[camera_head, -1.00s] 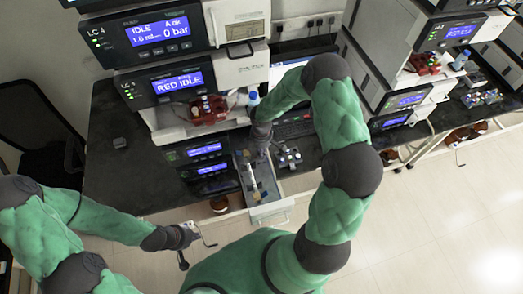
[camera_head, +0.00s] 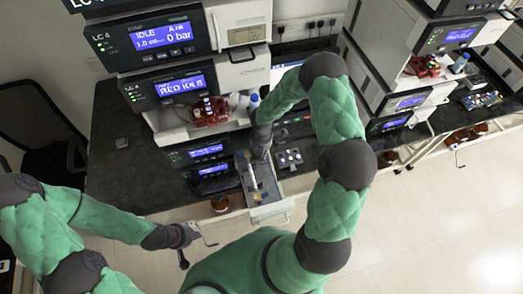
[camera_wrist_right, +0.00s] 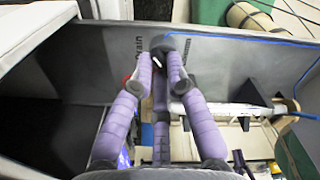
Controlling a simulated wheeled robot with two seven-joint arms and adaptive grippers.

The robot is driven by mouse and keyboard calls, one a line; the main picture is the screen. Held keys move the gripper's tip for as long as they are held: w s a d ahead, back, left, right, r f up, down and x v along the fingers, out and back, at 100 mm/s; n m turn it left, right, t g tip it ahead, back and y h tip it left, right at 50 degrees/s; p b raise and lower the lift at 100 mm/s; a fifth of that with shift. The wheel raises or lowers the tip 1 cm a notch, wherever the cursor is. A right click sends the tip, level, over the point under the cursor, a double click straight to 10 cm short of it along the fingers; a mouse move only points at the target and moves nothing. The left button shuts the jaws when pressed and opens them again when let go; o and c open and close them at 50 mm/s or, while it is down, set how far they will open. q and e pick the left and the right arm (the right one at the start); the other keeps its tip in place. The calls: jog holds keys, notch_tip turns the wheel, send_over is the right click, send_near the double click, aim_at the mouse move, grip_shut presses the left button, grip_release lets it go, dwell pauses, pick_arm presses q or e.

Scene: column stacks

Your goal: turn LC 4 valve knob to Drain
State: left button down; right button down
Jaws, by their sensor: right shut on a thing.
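The dark round valve knob (camera_wrist_right: 168,44) shows in the right wrist view, on a grey panel. A white mark shows on its lower side. The word "Drain" is printed to its left, and a second, partly hidden label is to its right. My right gripper (camera_wrist_right: 162,75) has its purple-padded fingers shut on the knob from both sides. In the head view my right gripper (camera_head: 257,150) is at the open drawer of the LC 4 stack (camera_head: 155,37), and the knob is hidden there. My left gripper (camera_head: 188,236) hangs empty at lower left, its fingers too small to judge.
The open drawer (camera_head: 270,212) sticks out of the stack and holds a pale column. Red bottle fittings (camera_head: 210,111) and a blue-capped bottle (camera_head: 253,101) stand above it. A second instrument stack (camera_head: 400,60) is at right. The black bench (camera_head: 115,180) is mostly clear at left.

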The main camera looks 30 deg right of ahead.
jog(key=shift+n, duration=0.9)
jog(key=c, duration=1.2)
grip_release()
notch_tip(320, 180, up, 12)
jog(key=shift+f, duration=0.1)
